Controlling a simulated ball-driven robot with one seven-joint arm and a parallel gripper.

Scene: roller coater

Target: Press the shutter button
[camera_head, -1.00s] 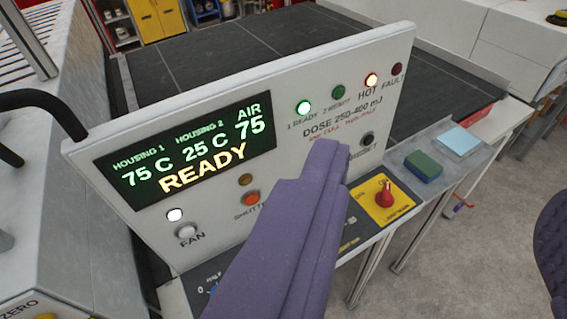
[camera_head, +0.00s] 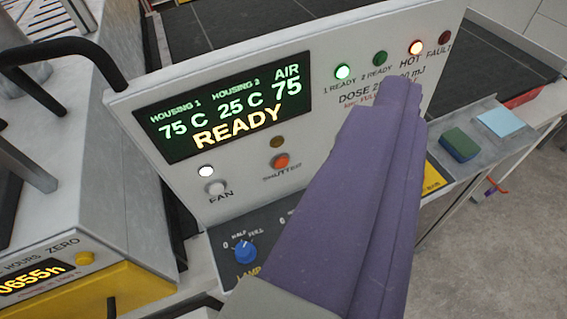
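The shutter button (camera_head: 281,161) is a round orange-red button on the white upright panel (camera_head: 330,145). The word SHUTTER is printed below it, and a dull amber lamp (camera_head: 277,142) sits above it. My gripper (camera_head: 400,88) shows as long purple fingers lying together, with no gap between them and nothing seen held. Its tips are in front of the panel's right part, to the right of the button and higher in the picture. They cover part of the dose label. I cannot tell whether they touch the panel. The button is in full view.
A display (camera_head: 228,108) reads READY. A white fan button (camera_head: 215,187) is left of the shutter button, and a blue lamp knob (camera_head: 246,251) is below on a dark shelf. A green block (camera_head: 459,144) and light-blue pad (camera_head: 501,123) lie at right.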

